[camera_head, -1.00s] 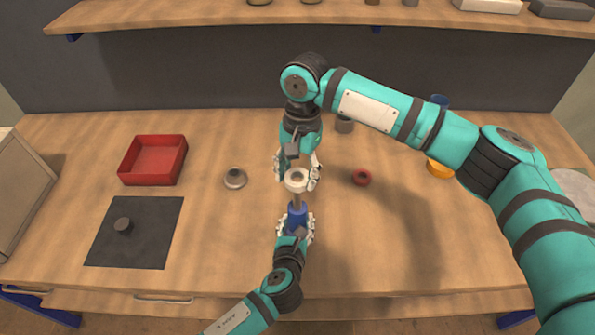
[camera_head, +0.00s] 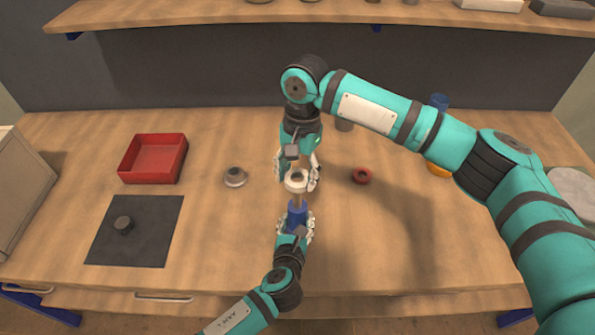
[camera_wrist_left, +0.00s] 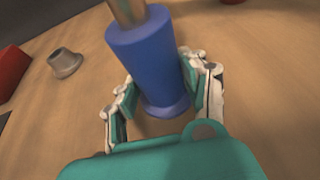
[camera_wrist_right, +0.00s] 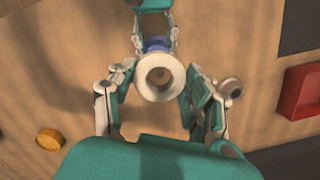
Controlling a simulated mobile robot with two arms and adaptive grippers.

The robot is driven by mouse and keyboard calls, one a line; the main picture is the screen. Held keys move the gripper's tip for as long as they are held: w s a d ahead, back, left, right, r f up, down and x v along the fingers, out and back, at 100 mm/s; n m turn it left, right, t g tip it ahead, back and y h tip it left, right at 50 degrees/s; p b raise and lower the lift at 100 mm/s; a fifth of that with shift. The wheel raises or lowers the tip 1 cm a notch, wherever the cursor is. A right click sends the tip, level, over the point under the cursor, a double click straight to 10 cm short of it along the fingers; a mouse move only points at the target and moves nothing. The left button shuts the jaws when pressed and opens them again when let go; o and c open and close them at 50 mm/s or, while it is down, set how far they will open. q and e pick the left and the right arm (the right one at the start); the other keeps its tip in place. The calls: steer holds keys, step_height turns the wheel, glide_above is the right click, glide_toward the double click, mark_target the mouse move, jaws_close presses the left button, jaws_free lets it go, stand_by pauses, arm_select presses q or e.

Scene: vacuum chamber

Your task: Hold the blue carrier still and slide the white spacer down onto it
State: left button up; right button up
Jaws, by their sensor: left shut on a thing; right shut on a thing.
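The blue carrier (camera_head: 297,214) stands on the table's front middle, with a metal post (camera_head: 297,198) rising from its top. My left gripper (camera_head: 296,225) is shut on the carrier's sides; the left wrist view shows its fingers on both sides of the blue body (camera_wrist_left: 150,55). My right gripper (camera_head: 297,177) is shut on the white spacer (camera_head: 295,184), a thick ring. The spacer is at the post's upper end, apart from the blue body. In the right wrist view, the spacer (camera_wrist_right: 160,68) hides most of the carrier, and I cannot tell how far the post enters its hole.
A red tray (camera_head: 125,170), a grey flanged part (camera_head: 235,176) and a dark mat (camera_head: 150,230) with a dark knob (camera_head: 123,225) are at left. Open table lies between.

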steer(key=shift+f, duration=1)
steer(key=o, duration=1.5)
steer(key=shift+r, duration=0.1)
steer(key=shift+r, duration=3.45)
arm_select(q)
steer(key=o, duration=1.1)
